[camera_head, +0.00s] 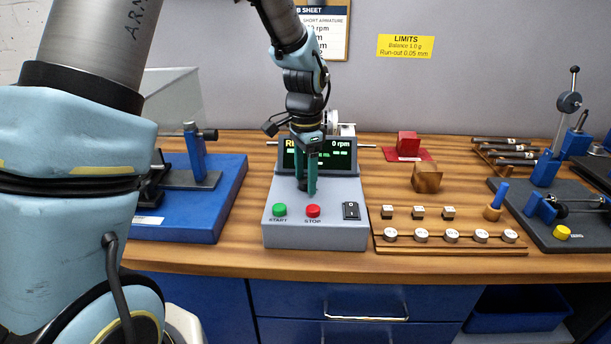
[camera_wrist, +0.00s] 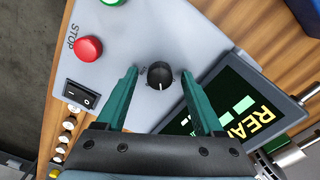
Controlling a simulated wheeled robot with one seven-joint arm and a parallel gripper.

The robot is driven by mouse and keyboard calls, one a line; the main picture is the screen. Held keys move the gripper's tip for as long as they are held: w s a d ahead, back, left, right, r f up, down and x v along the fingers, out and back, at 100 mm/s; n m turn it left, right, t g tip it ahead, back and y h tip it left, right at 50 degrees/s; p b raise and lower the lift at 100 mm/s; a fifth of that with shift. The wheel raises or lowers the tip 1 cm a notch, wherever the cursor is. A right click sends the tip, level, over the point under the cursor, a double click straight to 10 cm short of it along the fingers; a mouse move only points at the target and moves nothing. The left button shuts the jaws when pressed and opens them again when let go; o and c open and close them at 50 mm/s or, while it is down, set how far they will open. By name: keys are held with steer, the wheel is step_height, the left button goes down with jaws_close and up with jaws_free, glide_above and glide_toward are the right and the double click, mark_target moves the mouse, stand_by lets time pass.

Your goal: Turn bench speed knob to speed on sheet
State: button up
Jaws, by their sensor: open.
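The black speed knob (camera_wrist: 160,75) sits on the sloped grey panel of the bench control box (camera_head: 315,236). In the wrist view its white pointer line faces the lower edge of the picture. My gripper (camera_wrist: 158,74) is open, with one green finger on each side of the knob and a gap to both. In the head view my gripper (camera_head: 306,188) comes down over the panel and mostly hides the knob. The display (camera_head: 341,152) reads 0 rpm. The job sheet (camera_head: 325,30) on the wall is partly hidden by my arm, so its speed cannot be read.
A green START button (camera_head: 279,210), a red STOP button (camera_head: 313,211) and a black rocker switch (camera_head: 351,210) lie on the panel's near part. A wooden rack (camera_head: 450,247) of weights stands to the right. A blue base (camera_head: 215,215) stands to the left.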

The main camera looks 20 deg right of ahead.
mark_target(306, 180)
steer(key=shift+r, duration=0.1)
step_height(306, 180, up, 11)
steer(key=b, duration=0.2)
steer(key=shift+f, duration=0.2)
stand_by(0.4)
